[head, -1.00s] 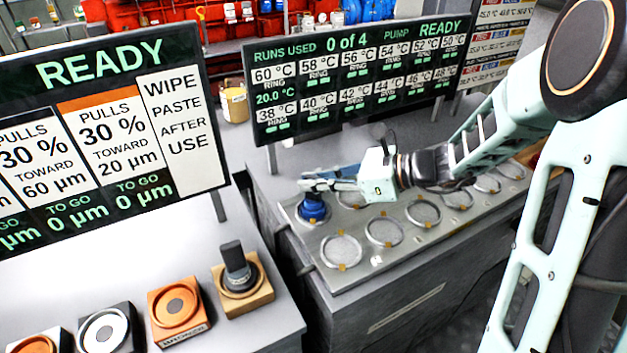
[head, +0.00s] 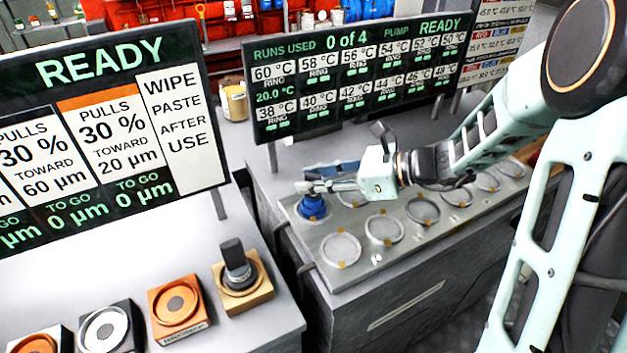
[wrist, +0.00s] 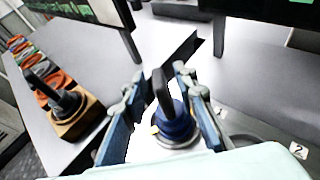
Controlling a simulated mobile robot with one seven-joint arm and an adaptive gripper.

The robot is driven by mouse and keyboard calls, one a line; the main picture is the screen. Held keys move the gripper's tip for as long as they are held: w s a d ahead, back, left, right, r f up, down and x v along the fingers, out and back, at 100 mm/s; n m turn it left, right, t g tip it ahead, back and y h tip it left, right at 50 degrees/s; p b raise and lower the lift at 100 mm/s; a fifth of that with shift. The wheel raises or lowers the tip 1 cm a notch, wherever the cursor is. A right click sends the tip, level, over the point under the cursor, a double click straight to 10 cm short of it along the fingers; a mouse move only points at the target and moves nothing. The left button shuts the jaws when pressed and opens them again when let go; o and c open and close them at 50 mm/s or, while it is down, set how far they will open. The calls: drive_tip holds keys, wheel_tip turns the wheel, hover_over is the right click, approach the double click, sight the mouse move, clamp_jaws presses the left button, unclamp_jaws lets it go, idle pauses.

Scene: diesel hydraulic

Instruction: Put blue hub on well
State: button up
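The blue hub (head: 312,207) stands upright at the back left of the grey well plate (head: 312,253), apparently over the well in that corner. In the wrist view the blue hub (wrist: 177,127) has a dark upright handle and a pale surface around its base. My gripper (head: 306,179) is at the hub's top. In the wrist view my gripper (wrist: 160,78) is open, one finger on each side of the handle, with visible gaps. The hub's underside and exact seating are hidden.
Several round wells (head: 384,229) run along the plate to the right. A display (head: 355,75) stands behind it, another (head: 110,115) at left. A dark-handled tool sits on an orange-brown block (head: 243,298) on the left bench. A gap separates the benches.

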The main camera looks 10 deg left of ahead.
drive_tip(key=v, duration=1.2)
